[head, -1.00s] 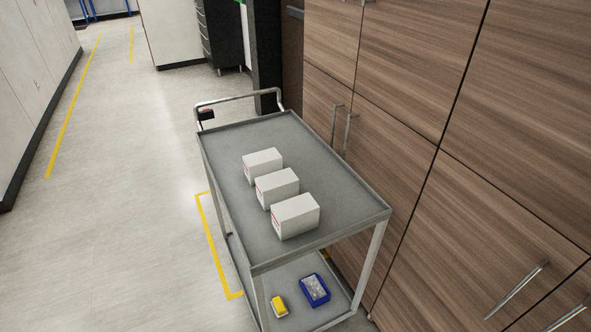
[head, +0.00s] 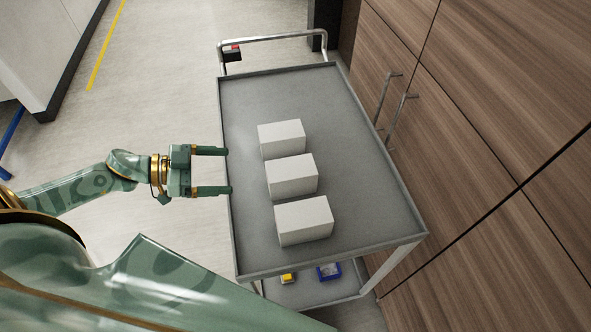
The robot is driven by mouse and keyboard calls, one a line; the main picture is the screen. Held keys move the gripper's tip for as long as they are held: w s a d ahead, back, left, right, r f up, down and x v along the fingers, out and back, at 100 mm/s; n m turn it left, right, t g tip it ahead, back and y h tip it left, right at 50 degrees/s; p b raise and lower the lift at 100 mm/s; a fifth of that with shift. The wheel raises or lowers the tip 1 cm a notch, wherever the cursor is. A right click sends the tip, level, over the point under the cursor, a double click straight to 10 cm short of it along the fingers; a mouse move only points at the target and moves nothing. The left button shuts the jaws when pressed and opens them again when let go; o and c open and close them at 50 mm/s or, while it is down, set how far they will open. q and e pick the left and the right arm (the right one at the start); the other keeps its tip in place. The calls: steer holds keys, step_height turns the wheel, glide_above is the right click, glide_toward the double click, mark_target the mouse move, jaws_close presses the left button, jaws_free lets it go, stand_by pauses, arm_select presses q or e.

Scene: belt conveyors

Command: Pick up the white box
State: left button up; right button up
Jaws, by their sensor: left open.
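Three white boxes stand in a row on the top shelf of a grey cart (head: 245,245) in the head view: a far box (head: 281,138), a middle box (head: 292,176) and a near box (head: 304,220). They look alike, and I cannot tell which one is meant. My left gripper (head: 228,171) is open and empty at the cart's left edge. Its two fingers point right toward the boxes, with a gap between fingertips and boxes. My right gripper is not in view.
Wooden cabinets (head: 480,120) with metal handles line the right side of the cart. The cart's push handle (head: 270,40) is at its far end. A blue bin (head: 329,271) and a yellow item (head: 288,278) are on the lower shelf.

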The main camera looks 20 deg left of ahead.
arm_select(q)
steer(key=b, duration=0.1)
glide_toward(281, 170)
steer(key=x, duration=0.5)
steer(key=shift+w+f, duration=0.1)
steer(key=shift+w, duration=0.05)
steer(key=b+x, duration=0.1)
steer(key=x, duration=0.5)
steer(key=c, duration=1.1)
steer(key=shift+c, duration=0.9)
